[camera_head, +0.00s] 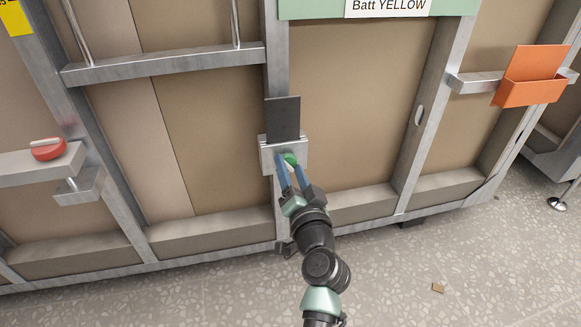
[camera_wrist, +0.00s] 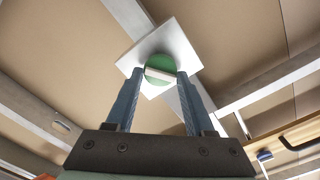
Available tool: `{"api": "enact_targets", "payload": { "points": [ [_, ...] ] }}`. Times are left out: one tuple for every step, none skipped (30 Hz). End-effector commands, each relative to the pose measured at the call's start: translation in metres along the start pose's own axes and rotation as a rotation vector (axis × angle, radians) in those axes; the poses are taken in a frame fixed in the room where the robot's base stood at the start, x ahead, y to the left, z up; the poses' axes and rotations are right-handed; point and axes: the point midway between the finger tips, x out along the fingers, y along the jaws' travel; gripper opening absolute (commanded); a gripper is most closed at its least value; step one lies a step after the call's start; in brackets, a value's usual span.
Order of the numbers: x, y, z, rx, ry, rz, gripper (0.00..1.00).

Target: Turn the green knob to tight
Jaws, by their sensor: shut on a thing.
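The green knob (camera_head: 290,159) is a round disc on a light metal plate (camera_head: 268,158) fixed to an upright post of the frame. In the wrist view the green knob (camera_wrist: 160,64) has a pale raised bar across its face, slightly tilted, and the square plate (camera_wrist: 181,39) shows behind it. My gripper (camera_head: 283,165) reaches up to it from below, and its two blue fingers stand on either side of the knob. In the wrist view my gripper (camera_wrist: 159,82) is shut on the knob. No tight mark can be read in either view.
A dark panel (camera_head: 284,118) stands just above the plate. A red knob (camera_head: 48,149) sits on a ledge at the left. An orange holder (camera_head: 532,92) hangs at the right.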

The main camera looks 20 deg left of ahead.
Motion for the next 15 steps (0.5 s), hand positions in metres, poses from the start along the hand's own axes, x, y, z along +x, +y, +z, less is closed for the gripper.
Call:
{"api": "enact_targets", "payload": {
  "points": [
    [-0.0005, 0.0001, 0.0002, 0.048, -0.003, 0.002, 0.00],
    [-0.0005, 0.0002, 0.0003, 0.075, -0.003, 0.002, 0.00],
    [-0.0004, 0.0003, 0.0004, 0.114, -0.003, 0.002, 0.00],
    [-0.0004, 0.0003, 0.0005, 0.142, -0.003, 0.002, 0.00],
    [-0.0004, 0.0004, 0.0005, 0.171, -0.003, 0.002, 0.00],
    [-0.0004, 0.0005, 0.0005, 0.208, -0.003, 0.002, 0.00],
    [-0.0004, 0.0006, 0.0004, 0.234, -0.003, 0.002, 0.00],
    [-0.0005, 0.0007, 0.0004, 0.261, -0.003, 0.002, 0.00],
    [-0.0005, 0.0008, 0.0003, 0.296, -0.002, 0.002, 0.00],
    [-0.0005, 0.0009, 0.0003, 0.322, -0.002, 0.002, 0.00],
    [-0.0005, 0.0011, 0.0004, 0.346, -0.002, 0.002, 0.00],
    [-0.0006, 0.0015, 0.0004, 0.378, -0.002, 0.002, 0.00],
    [-0.0006, 0.0017, 0.0005, 0.400, -0.002, 0.003, 0.00],
    [-0.0006, 0.0019, 0.0005, 0.422, -0.002, 0.003, 0.00],
    [-0.0006, 0.0020, 0.0006, 0.450, -0.002, 0.003, 0.00]
  ]
}}
